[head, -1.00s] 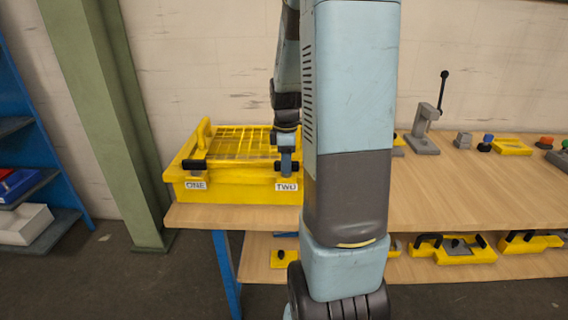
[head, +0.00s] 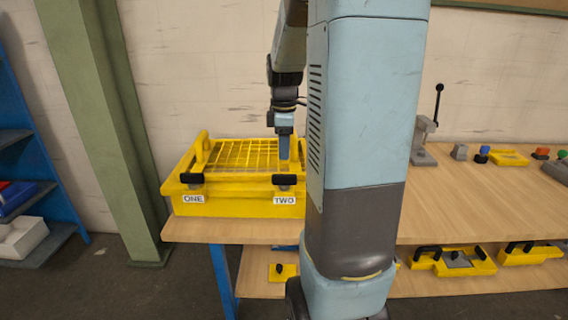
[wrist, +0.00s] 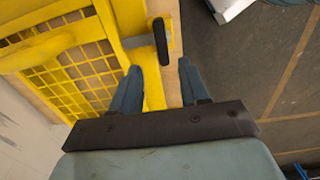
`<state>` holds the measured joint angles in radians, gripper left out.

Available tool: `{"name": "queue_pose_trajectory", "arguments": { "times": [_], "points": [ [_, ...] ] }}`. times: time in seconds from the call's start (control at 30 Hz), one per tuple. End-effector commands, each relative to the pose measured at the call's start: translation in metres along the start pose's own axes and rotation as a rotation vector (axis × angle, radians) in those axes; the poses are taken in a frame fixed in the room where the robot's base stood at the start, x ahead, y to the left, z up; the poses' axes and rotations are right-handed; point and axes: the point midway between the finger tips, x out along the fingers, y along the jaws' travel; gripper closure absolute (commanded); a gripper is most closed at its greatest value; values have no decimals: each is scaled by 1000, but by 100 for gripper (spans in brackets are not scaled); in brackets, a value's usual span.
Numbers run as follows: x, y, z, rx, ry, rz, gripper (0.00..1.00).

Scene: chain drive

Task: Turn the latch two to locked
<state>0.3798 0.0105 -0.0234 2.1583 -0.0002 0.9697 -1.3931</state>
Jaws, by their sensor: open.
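The yellow box (head: 238,208) with a grid lid stands on the left end of the workbench. Latch two (head: 284,179) is a black bar above the TWO label, lying along the box's front edge. Latch one (head: 191,178) lies the same way above the ONE label. My gripper (head: 284,157) points down just above and behind latch two. In the wrist view my gripper (wrist: 159,67) is open and empty, its fingers apart. The black latch bar (wrist: 161,42) shows ahead of the gap between the fingertips, not gripped.
A raised yellow handle (head: 203,147) stands on the lid's left side. The wooden bench top (head: 460,205) right of my arm is clear in front. A grey lever stand (head: 425,135) and small coloured parts stand at the back. A green column (head: 100,130) is left.

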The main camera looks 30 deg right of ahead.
Motion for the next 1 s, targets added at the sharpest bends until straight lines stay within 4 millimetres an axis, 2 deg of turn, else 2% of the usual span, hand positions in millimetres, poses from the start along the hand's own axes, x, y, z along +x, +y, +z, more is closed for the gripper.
{"name": "queue_pose_trajectory", "arguments": {
  "times": [0.1, 0.3, 1.0],
  "points": [
    [-20, 1, 0, -1, 0, 3, 55],
    [-38, 1, -1, -1, 0, 1, 55],
    [-44, -2, -2, 8, 1, 5, 55]
  ]
}}
